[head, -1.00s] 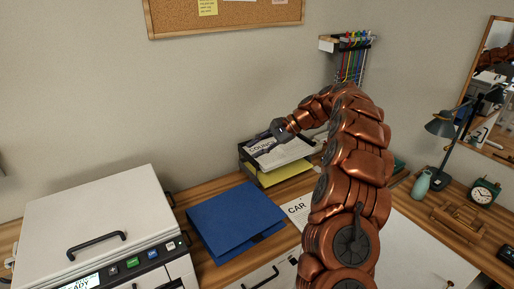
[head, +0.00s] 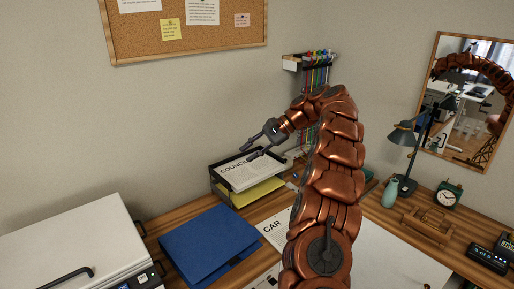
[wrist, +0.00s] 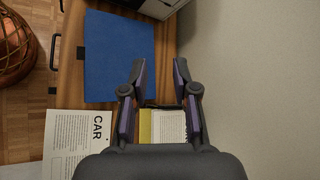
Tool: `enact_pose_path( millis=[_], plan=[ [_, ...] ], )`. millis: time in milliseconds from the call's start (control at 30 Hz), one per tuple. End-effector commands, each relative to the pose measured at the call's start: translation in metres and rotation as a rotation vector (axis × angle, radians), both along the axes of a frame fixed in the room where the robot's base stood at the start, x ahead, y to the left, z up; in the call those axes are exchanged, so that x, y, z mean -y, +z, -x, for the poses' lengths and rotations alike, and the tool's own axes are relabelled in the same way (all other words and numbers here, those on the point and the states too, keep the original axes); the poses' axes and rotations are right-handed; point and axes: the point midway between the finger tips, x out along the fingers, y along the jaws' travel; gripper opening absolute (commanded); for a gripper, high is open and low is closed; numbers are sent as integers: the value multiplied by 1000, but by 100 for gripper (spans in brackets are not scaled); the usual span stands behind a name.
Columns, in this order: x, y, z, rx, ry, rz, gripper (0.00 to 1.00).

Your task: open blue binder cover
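The blue binder (head: 209,243) lies flat and closed on the wooden desk, between the white machine and the paper tray. In the wrist view the binder (wrist: 118,55) shows at the upper left, beyond and left of the fingers. My gripper (head: 256,144) is above the paper tray in the head view, apart from the binder. In the wrist view my gripper (wrist: 160,75) has its two fingers spread, with nothing held between them.
A black paper tray (head: 229,190) with printed and yellow sheets stands right of the binder, against the wall. A white machine (head: 85,245) stands to its left. A sheet marked CAR (head: 275,229) lies beside it. A desk lamp (head: 402,150) and clock (head: 447,195) stand at right.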

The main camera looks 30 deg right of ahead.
Motion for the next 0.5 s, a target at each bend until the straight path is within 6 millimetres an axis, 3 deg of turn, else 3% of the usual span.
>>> enact_pose_path(
  millis=[500],
  plan=[
    [13, 12, 3, 4, -1, 7, 29]
  ],
)
